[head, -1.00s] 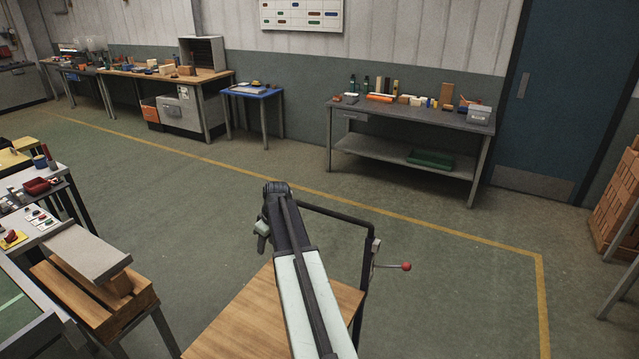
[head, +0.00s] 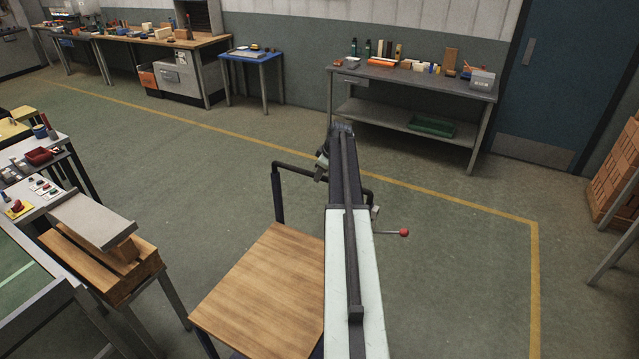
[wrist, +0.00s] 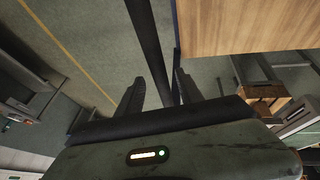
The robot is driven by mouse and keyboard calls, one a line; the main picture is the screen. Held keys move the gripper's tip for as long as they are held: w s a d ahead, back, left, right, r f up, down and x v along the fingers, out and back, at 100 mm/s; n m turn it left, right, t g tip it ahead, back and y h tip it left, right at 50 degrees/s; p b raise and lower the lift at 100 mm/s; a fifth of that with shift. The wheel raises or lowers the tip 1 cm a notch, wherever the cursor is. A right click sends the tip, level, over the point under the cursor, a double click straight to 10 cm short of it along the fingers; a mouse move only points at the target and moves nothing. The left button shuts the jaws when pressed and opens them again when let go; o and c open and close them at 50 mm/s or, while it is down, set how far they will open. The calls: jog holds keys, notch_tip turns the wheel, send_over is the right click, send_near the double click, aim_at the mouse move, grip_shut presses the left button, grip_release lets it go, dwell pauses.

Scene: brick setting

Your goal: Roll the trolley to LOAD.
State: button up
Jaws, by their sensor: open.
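The trolley has a flat wooden top (head: 262,285) and a black tube handle (head: 296,170) on its far side. A lever with a red knob (head: 404,233) sticks out right of the handle. My arm reaches over the top and hides its right part. My gripper (head: 322,166) is at the handle's bar, partly hidden by my arm. In the wrist view my gripper (wrist: 157,92) is open, and the black handle bar (wrist: 148,40) runs between its fingers. I cannot tell whether they touch it. The wooden top (wrist: 250,25) shows at upper right. No LOAD sign is readable.
A grey bench (head: 410,80) with a lower shelf and a small blue table (head: 252,56) stand along the back wall. Bricks (head: 618,180) are stacked at right. The floor (head: 450,280) inside the yellow line is open.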

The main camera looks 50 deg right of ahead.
jog(key=shift+x, duration=0.8)
jog(key=shift+r, duration=0.1)
grip_shut()
jog(key=shift+s, duration=0.1)
dwell(0.5)
